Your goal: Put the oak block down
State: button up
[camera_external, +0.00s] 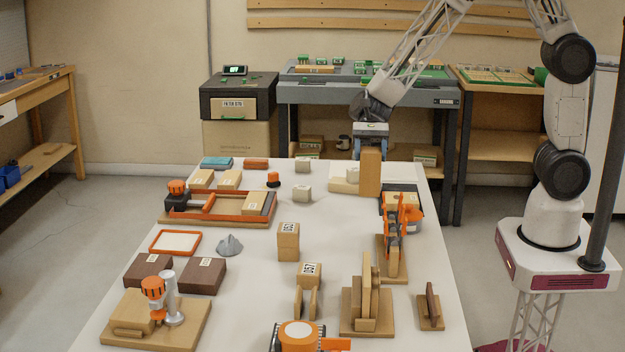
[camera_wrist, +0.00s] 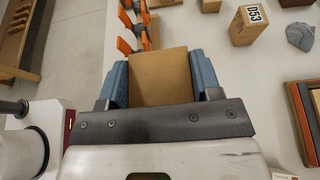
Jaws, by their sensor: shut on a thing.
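The oak block (camera_external: 370,172) is a plain tan upright block below my gripper (camera_external: 371,140) at the far right of the white table (camera_external: 340,225). In the wrist view the block (camera_wrist: 161,76) sits between the two blue fingers of my gripper (camera_wrist: 161,84), which is shut on it. In the external view the block stands in front of a pale wooden piece (camera_external: 344,180). I cannot tell whether its lower end touches the table.
A numbered wooden block (camera_external: 288,242) stands mid-table, also showing in the wrist view (camera_wrist: 248,24). Clear table lies between it and the held block.

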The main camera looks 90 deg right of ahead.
aim_at(369, 189)
jog(key=shift+f, duration=0.1)
jog(key=shift+f, duration=3.05)
jog(key=shift+f, duration=1.85)
jog(key=shift+f, duration=0.1)
jog(key=o, duration=1.4)
jog(key=shift+v, duration=6)
